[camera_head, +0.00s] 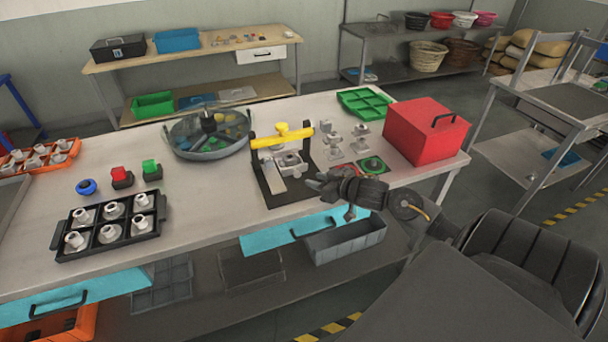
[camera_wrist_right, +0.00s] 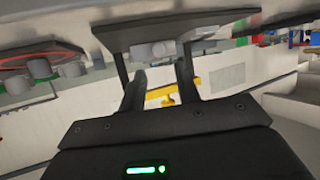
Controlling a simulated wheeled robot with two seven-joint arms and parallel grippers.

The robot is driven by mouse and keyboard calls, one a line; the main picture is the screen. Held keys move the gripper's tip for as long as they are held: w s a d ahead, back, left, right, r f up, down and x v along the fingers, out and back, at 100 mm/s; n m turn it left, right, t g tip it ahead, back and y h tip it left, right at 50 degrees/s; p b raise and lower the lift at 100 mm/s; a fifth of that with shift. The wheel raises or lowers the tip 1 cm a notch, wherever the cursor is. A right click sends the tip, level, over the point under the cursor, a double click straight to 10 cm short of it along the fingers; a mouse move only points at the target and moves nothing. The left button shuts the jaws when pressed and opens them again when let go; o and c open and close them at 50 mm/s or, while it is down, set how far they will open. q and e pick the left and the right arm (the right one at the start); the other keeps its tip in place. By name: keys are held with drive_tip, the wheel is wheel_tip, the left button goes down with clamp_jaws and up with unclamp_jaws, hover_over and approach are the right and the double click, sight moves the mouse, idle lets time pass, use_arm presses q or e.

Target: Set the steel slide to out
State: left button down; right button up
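A fixture with a black base (camera_head: 292,191) and a yellow crossbar (camera_head: 270,141) stands on the bench in the head view. A pale metal strip (camera_head: 272,179), which looks like the steel slide, lies on the left of this base beside a grey part (camera_head: 291,162). My right gripper (camera_head: 314,180) is just right of the fixture, close to the base's right edge. In the wrist view its two fingers (camera_wrist_right: 160,85) stand apart with nothing held between them. The yellow part (camera_wrist_right: 172,94) shows beyond them. I cannot tell whether the gripper touches the fixture. My left gripper is out of view.
A round tank (camera_head: 207,147) stands behind left of the fixture. Red and green buttons (camera_head: 121,178) and a black tray of metal parts (camera_head: 109,226) are further left. Metal pieces, a green tray (camera_head: 365,103) and a red box (camera_head: 425,131) are to the right. Open drawers (camera_head: 305,228) stick out below.

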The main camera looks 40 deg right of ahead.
sight(298, 175)
drive_tip(key=x, duration=0.6)
drive_tip(key=shift+d+f, duration=0.1)
drive_tip(key=shift+w+f+p, duration=0.15)
drive_tip(key=shift+w+p, duration=0.15)
drive_tip(key=shift+w, duration=0.05)
drive_tip(key=shift+w+f, duration=0.2)
drive_tip(key=shift+w, duration=0.2)
drive_tip(key=shift+c, duration=0.2)
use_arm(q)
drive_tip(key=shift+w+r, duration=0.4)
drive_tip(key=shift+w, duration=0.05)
use_arm(e)
clamp_jaws()
